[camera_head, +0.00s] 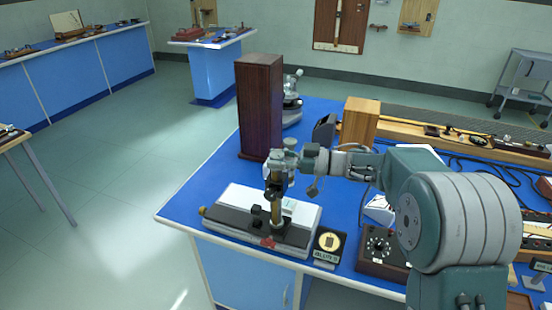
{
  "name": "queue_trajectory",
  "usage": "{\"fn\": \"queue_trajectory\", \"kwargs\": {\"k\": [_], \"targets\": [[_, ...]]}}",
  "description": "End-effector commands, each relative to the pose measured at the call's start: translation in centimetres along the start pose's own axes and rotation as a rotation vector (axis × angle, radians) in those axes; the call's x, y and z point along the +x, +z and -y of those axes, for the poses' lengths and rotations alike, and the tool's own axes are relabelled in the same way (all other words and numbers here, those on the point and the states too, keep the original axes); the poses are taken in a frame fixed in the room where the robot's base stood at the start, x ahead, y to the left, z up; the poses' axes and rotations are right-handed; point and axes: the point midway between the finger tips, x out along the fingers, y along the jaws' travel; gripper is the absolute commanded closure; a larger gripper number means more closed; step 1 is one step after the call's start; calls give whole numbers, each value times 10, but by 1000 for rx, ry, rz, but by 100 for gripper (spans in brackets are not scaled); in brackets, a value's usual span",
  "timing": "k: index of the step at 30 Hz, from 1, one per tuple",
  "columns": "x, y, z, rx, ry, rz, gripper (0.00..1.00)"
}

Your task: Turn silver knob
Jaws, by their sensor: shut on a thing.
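A bench instrument (262,220) with a white and black base and an upright brass column stands near the front left corner of the blue bench. A silver knob (290,143) shows at the top of the column, small and partly hidden. My arm reaches in from the right, and my gripper (287,160) is at the column's top, shut on the silver part there. The fingertips are too small to see exactly where they touch it.
A tall dark wooden box (260,105) stands close behind the instrument. A light wooden block (360,122) is behind my arm. Blue bench top (203,180) is clear at the left.

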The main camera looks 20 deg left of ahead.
Motion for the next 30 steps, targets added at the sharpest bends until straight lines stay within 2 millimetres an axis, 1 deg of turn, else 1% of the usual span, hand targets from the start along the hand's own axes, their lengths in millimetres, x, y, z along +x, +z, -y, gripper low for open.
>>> {"fn": "queue_trajectory", "kwargs": {"k": [1, 9, 15, 22, 30], "targets": [[-1, -3, -3, -7, -40, -6, 98], [0, -3, -3, -7, -270, -6, 98], [0, -3, -3, -8, -393, -5, 98], [0, -4, -3, -9, -477, -6, 98], [1, -4, -3, -10, -506, -4, 98]]}}
